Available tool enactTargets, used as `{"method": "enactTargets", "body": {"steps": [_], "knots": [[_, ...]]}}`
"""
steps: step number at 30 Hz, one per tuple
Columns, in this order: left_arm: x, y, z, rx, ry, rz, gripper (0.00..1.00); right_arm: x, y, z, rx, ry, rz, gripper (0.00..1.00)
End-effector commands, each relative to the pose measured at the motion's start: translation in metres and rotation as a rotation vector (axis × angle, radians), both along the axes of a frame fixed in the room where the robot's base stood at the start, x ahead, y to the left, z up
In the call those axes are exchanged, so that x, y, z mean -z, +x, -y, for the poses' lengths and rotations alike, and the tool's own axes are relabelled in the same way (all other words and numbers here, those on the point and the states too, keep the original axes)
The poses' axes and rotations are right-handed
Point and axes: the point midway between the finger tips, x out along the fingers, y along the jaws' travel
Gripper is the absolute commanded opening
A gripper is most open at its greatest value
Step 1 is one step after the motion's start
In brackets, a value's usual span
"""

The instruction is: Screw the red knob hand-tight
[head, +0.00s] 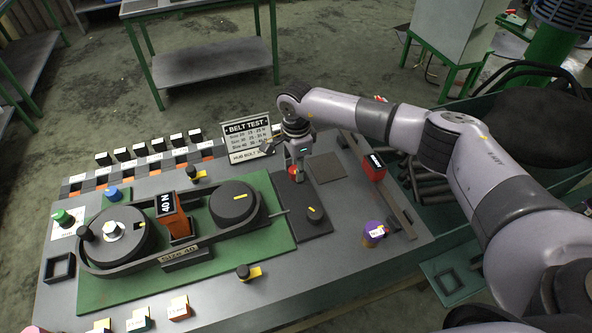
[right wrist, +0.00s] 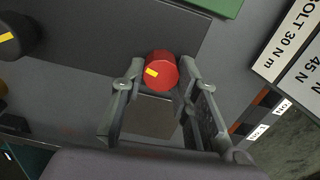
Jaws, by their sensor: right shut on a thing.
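The red knob (head: 293,171) is upright on a dark plate (head: 290,194) right of the belt drive, mostly hidden by my right gripper in the head view. In the right wrist view the red knob (right wrist: 162,70) shows its round top with a yellow mark pointing left. My right gripper (head: 297,167) comes down on the knob from above. In the right wrist view its fingers (right wrist: 158,80) stand on either side of the knob and are shut on it. How far the knob is screwed in cannot be told. My left gripper is out of view.
A black knob (head: 315,214) stands on the same plate. The belt drive with pulleys (head: 233,203) is to the left. The "BELT TEST" sign (head: 247,138) stands behind. A red block (head: 374,167) and a purple knob (head: 374,231) are to the right.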

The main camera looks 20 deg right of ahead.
Motion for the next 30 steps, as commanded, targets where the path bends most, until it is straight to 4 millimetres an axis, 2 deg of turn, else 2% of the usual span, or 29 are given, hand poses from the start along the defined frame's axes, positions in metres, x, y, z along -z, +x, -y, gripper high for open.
{"method": "enactTargets", "body": {"steps": [1,6,30], "knots": [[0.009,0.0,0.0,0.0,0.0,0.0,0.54,0.003,0.001,0.001,0.044,-0.001,0.004,0.01],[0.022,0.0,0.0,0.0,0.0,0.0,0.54,0.003,0.0,0.0,0.205,0.0,0.004,0.01],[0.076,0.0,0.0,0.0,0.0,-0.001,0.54,0.001,-0.002,-0.001,0.966,0.001,0.004,0.01]]}}
